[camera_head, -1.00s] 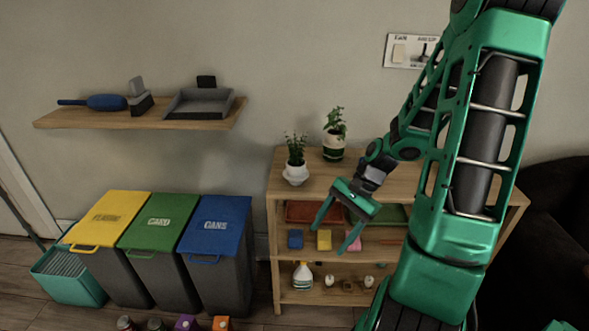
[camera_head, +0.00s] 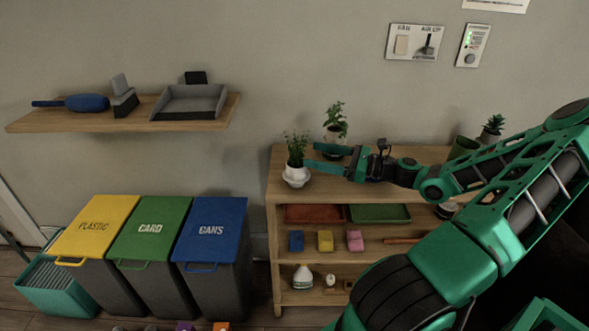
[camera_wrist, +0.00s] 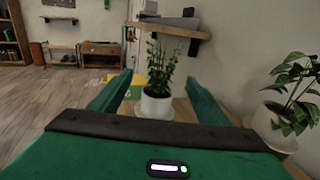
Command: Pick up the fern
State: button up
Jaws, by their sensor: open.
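The fern (camera_head: 298,150) looks like the bushy, fine-leaved plant in a white pot on a white saucer, at the left end of the shelf unit's top. My gripper (camera_head: 313,156) is open and level beside it, pointing left, with its fingertips at the pot's right side in the head view. In the wrist view the fern (camera_wrist: 160,68) stands upright, centred between my two spread fingers. Nothing is held. I cannot tell how far the fingers reach around the pot.
A broad-leaved plant (camera_head: 335,120) stands close behind my gripper; it fills the right of the wrist view (camera_wrist: 291,92). A succulent (camera_head: 493,128) and a green pot (camera_head: 463,147) stand farther right. Lower shelves hold trays and sponges. Bins (camera_head: 212,235) stand left, below a wall shelf (camera_head: 120,122).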

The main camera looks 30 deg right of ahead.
aim_at(296, 171)
notch_tip(296, 171, down, 8)
jog(key=shift+d+r, duration=0.15)
jog(key=shift+r, duration=0.1)
jog(key=shift+w+f, duration=0.2)
jog(key=shift+x, duration=3.6)
jog(key=shift+s, duration=0.1)
jog(key=shift+r, duration=0.1)
jog(key=c, duration=0.9)
